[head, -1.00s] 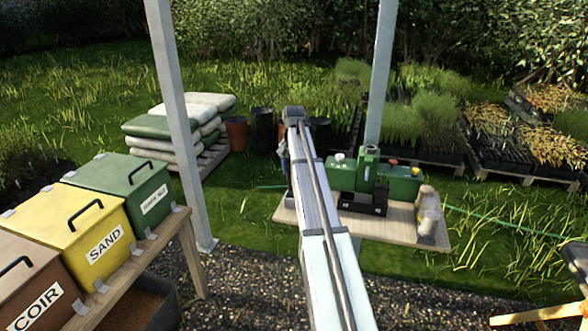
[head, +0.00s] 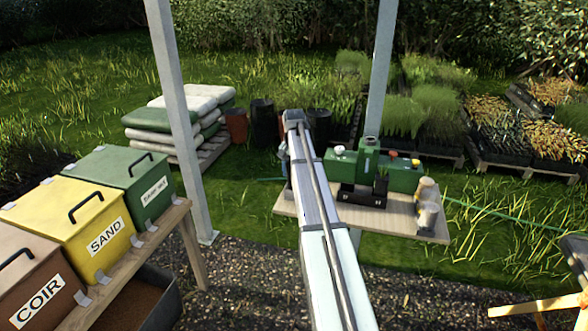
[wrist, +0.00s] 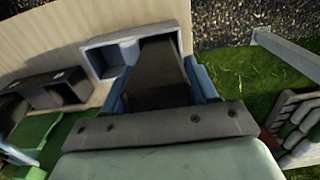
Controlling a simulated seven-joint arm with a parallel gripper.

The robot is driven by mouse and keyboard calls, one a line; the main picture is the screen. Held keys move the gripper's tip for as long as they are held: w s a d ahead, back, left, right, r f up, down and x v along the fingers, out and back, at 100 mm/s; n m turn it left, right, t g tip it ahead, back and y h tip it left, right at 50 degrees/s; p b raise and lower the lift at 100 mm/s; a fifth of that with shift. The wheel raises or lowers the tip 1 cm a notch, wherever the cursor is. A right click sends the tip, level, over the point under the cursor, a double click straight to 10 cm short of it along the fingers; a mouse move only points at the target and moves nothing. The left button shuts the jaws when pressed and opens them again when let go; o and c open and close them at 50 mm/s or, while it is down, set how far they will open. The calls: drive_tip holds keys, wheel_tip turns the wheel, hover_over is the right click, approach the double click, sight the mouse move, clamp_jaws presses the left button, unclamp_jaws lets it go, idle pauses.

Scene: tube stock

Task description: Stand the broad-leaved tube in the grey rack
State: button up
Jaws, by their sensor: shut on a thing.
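My gripper (wrist: 158,78) is shut on a dark, square-sided tube (wrist: 165,65) in the wrist view, one blue finger on each side. The tube's far end overlaps the right part of the grey rack (wrist: 100,43). I cannot tell whether it is inside or just above it. The tube's leaves are not visible, so I cannot tell from the frames which plant it carries.
The black rack (head: 361,196) and a green machine (head: 404,178) stand right of my arm. A grey post (head: 381,70) rises behind the table. Labelled bins (head: 88,215) stand at left.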

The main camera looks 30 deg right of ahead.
drive_tip(key=shift+f, duration=1.3)
drive_tip(key=shift+f, duration=0.3)
drive_tip(key=o, duration=1.2)
wheel_tip(320, 180, up, 14)
drive_tip(key=shift+f, duration=0.1)
idle(0.5)
